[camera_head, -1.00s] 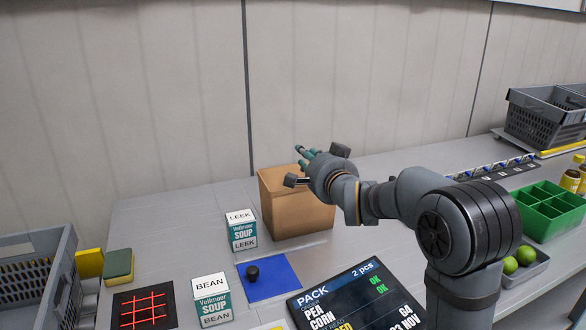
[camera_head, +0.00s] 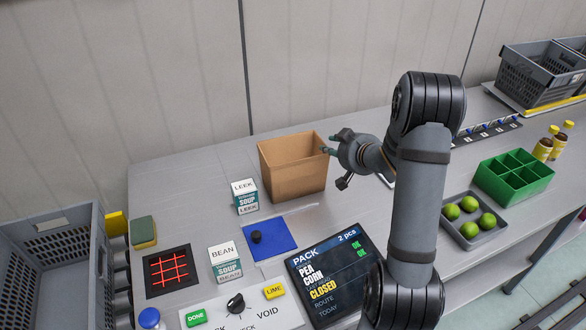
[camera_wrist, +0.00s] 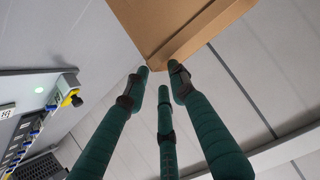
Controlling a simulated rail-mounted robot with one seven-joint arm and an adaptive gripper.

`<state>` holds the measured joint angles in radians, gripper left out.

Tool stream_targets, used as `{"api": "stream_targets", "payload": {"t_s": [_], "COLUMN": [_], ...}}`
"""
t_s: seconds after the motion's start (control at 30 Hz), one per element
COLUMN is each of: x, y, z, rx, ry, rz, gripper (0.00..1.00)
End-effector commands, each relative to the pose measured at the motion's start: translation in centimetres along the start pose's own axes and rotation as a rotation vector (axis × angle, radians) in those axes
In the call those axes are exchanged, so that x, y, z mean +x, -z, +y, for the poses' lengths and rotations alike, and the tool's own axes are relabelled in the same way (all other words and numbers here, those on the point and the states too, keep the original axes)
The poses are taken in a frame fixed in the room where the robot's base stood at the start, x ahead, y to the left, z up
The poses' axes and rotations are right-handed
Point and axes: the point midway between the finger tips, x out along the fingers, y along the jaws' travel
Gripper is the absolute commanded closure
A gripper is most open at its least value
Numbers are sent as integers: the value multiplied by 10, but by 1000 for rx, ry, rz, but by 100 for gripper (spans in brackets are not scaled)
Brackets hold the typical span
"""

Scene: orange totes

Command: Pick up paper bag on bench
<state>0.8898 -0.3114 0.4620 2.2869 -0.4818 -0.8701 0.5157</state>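The brown paper bag (camera_head: 295,172) stands upright on the grey bench (camera_head: 190,185), near its wall side, with its top open. My gripper (camera_head: 326,150) is at the bag's upper right edge, its fingers pointing left. In the wrist view, three green fingers of my gripper (camera_wrist: 161,75) reach toward a corner of the bag (camera_wrist: 178,25). The fingertips are spread with gaps between them and are very close to the bag. Whether any fingertip touches the bag cannot be told.
A display (camera_head: 330,275) lies front right. A tray of limes (camera_head: 474,232) and a green divided box (camera_head: 514,177) stand at right.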

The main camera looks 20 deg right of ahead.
Motion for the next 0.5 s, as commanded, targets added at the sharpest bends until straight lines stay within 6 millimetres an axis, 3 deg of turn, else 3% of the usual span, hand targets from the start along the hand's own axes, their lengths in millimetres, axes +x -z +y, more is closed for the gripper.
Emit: {"api": "stream_targets", "payload": {"t_s": [0.27,0.5], "x": [22,53], "y": [0,-2], "z": [-1,-2], "rx": [1,1], "ry": [1,0], "rz": [-1,1], "gripper": [75,75]}}
